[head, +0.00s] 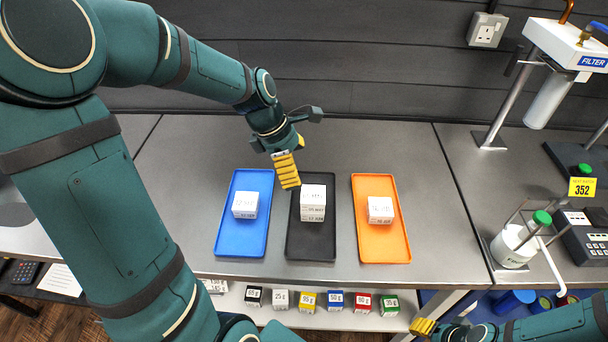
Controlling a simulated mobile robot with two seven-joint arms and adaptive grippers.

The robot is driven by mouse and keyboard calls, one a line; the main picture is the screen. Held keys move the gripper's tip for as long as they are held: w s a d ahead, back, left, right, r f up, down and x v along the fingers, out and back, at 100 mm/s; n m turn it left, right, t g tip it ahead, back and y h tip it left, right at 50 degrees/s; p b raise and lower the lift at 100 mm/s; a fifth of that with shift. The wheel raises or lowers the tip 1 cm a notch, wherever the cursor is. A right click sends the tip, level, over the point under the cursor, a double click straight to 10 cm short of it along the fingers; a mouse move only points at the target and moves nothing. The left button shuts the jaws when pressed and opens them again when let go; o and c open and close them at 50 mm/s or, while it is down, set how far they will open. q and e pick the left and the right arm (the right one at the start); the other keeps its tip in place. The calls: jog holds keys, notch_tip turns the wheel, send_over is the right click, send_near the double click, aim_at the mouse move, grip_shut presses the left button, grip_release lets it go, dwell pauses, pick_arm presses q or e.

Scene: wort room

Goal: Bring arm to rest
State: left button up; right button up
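My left arm comes in from the left and reaches over the bench. Its gripper (287,170), with ribbed yellow fingers, hangs just up and left of a stack of white labelled boxes (313,204) on the black tray (311,247). I see the fingers nearly edge-on, so whether they are apart is unclear; no held object shows. My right gripper (424,327) is at the bottom right, low in front of the bench, with yellow fingertips showing. Its opening cannot be made out.
A blue tray (239,244) and an orange tray (384,247) each hold a white box. Several small coloured boxes (308,301) line a shelf below. A filter stand (550,95), a green-capped bottle (516,243) and a scale (584,240) stand right. The bench behind the trays is clear.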

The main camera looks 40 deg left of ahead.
pick_arm(q)
jog(key=shift+s+a+r, duration=0.1)
jog(key=shift+a+r, duration=0.1)
jog(key=shift+r, duration=0.45)
